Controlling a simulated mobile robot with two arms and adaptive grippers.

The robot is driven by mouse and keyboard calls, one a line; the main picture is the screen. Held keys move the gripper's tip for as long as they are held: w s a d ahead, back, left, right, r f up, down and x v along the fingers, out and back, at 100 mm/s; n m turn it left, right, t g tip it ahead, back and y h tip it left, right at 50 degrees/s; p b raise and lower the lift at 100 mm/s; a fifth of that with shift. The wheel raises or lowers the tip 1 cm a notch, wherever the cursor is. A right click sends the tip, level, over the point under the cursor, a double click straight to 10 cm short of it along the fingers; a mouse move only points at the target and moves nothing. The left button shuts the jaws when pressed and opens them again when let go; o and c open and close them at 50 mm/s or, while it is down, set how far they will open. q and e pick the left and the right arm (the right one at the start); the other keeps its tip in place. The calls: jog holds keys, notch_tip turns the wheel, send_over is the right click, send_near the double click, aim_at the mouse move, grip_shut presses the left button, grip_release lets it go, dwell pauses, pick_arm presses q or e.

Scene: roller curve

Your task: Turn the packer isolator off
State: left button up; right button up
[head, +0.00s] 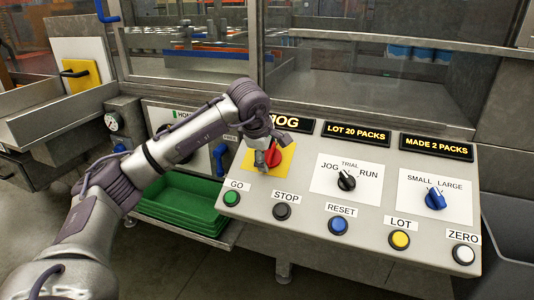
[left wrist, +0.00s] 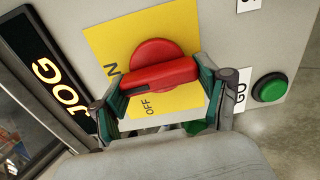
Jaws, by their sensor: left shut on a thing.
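The packer isolator is a red rotary knob (head: 275,157) on a yellow plate (head: 286,162), at the left of the sloping control panel. In the left wrist view the red knob (left wrist: 155,55) has a raised bar handle across it. The plate (left wrist: 105,42) carries the label OFF below the bar and a partly hidden label ending in N at its left. My left gripper (head: 267,158) is on the knob, its fingers at the two ends of the bar; they also show in the left wrist view (left wrist: 161,80). My right gripper is not in view.
A green GO button (head: 231,198) and a dark STOP button (head: 282,211) sit just below the plate. A black selector (head: 346,181) and a blue selector (head: 435,199) are to the right. Lit displays (head: 357,134) line the panel's top. Green trays (head: 180,205) stand below left.

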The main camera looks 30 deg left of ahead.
pick_arm(q)
jog(key=n, duration=0.2)
jog(key=shift+n, duration=0.3)
jog(key=n, duration=0.4)
jog(key=shift+s+d+f+n, duration=0.1)
jog(key=shift+s+d+n, duration=0.05)
jog(key=shift+n, duration=1.95)
jog(key=n, duration=0.2)
jog(key=shift+d+n, duration=0.1)
jog(key=shift+n, duration=0.2)
jog(key=n, duration=0.3)
jog(key=shift+d+n+b, duration=0.1)
jog(key=shift+n+b, duration=0.2)
jog(key=shift+b, duration=0.05)
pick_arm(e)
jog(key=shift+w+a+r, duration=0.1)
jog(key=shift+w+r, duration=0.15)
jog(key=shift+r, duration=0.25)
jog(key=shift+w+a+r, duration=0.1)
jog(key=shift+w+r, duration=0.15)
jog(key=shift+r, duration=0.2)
pick_arm(q)
jog(key=shift+n, duration=0.4)
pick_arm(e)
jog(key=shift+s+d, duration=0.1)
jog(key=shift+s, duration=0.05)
